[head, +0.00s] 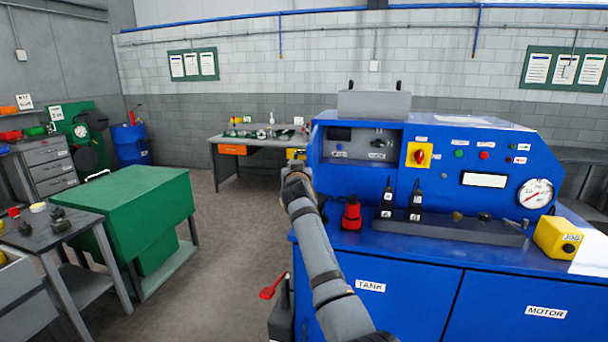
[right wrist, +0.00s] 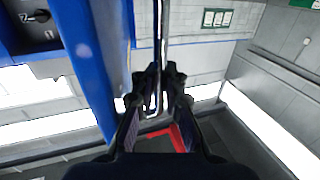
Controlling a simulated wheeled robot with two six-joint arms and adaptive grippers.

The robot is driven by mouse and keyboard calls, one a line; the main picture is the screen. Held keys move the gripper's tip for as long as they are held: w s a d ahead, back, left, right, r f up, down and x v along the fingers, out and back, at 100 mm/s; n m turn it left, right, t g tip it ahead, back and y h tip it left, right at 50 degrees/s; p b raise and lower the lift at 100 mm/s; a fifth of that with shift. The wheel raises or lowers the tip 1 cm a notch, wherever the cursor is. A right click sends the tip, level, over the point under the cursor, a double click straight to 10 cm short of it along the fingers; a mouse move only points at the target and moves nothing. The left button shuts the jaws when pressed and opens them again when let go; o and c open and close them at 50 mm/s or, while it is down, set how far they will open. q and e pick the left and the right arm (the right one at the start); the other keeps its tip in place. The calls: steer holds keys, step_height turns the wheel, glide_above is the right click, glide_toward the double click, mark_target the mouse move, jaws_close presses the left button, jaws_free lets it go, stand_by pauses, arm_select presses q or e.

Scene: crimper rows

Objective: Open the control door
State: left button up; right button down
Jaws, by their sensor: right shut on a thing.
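The blue machine (head: 480,210) stands at the right in the head view. Its upper-left recess (head: 360,143) is uncovered and shows a dark display and a knob. My right gripper (head: 297,170) is beside the machine's left upper edge, partly hidden by its own wrist. In the right wrist view my right gripper (right wrist: 163,80) is shut around a thin upright bar (right wrist: 157,45), which looks like the door handle. A blue panel (right wrist: 92,60), apparently the control door seen at a slant, runs beside it. The knob (right wrist: 40,17) shows beyond. My left gripper is out of view.
A red lamp-like device (head: 352,214) and two black handsets (head: 387,200) stand on the machine's ledge, with a yellow box (head: 558,237) at right. A green cabinet (head: 130,205) and a grey cart (head: 60,240) stand left. The floor between is clear.

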steer(key=shift+a+r, duration=0.1)
steer(key=shift+a, duration=0.35)
